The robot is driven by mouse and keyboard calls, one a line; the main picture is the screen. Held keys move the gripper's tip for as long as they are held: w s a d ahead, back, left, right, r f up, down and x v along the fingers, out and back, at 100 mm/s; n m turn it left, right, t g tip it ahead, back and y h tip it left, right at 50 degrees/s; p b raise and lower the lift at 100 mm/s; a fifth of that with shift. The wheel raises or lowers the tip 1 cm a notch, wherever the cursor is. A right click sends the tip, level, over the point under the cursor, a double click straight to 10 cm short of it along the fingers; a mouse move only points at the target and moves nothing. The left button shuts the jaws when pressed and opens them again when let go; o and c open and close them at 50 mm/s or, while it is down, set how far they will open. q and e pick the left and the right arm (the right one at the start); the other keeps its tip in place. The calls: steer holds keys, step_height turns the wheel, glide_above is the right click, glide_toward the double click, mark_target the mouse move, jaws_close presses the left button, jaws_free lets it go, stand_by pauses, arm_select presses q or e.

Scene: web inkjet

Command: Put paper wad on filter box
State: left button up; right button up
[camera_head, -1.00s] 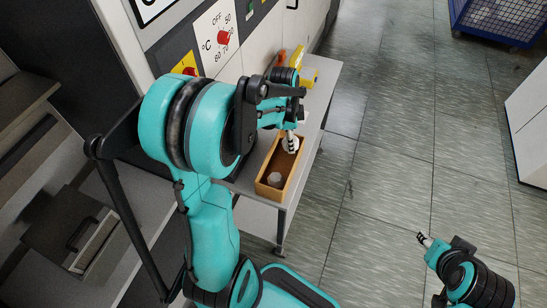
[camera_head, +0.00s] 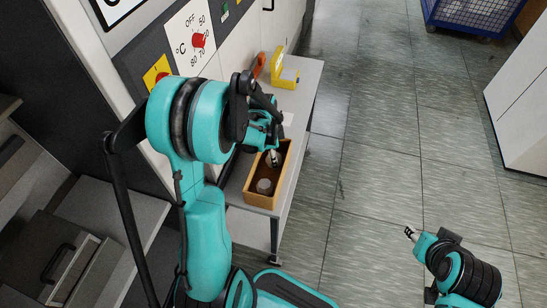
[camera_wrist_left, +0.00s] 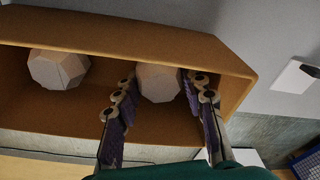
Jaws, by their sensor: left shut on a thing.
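A pale faceted paper wad (camera_wrist_left: 158,82) sits between the two fingers of my left gripper (camera_wrist_left: 155,105), which is shut on it. In the head view this gripper (camera_head: 273,155) is at the far end of an open brown box (camera_head: 285,172), and its arm covers part of that end. The held wad appears inside or just over the box; its exact height is unclear. A second wad (camera_head: 264,186) lies in the box's near end and shows at left in the wrist view (camera_wrist_left: 58,68). My right gripper (camera_head: 409,232) is over the floor, seemingly empty. I cannot tell which thing is the filter box.
The box stands on a grey cart top (camera_head: 300,100). A yellow object (camera_head: 285,77) and an orange object (camera_head: 259,66) stand beyond it. A machine panel with a red knob (camera_head: 198,40) rises at the left. The floor right of the cart is clear.

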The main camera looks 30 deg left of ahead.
arm_select(q)
steer(key=shift+f, duration=0.1)
steer(key=o, duration=0.9)
steer(key=shift+o, duration=0.2)
steer(key=shift+r, duration=0.2)
step_height(320, 180, up, 11)
steer(key=a+p, duration=0.1)
steer(key=p, duration=0.3)
steer(key=s+d+r+n+t+y, duration=0.1)
steer(key=s+d+r+n+t, duration=0.5)
steer(key=s+d+r+n, duration=0.3)
steer(key=s+d+n, duration=0.1)
steer(key=s+d, duration=0.2)
steer(key=shift+s+n, duration=0.3)
steer(key=shift+n, duration=0.1)
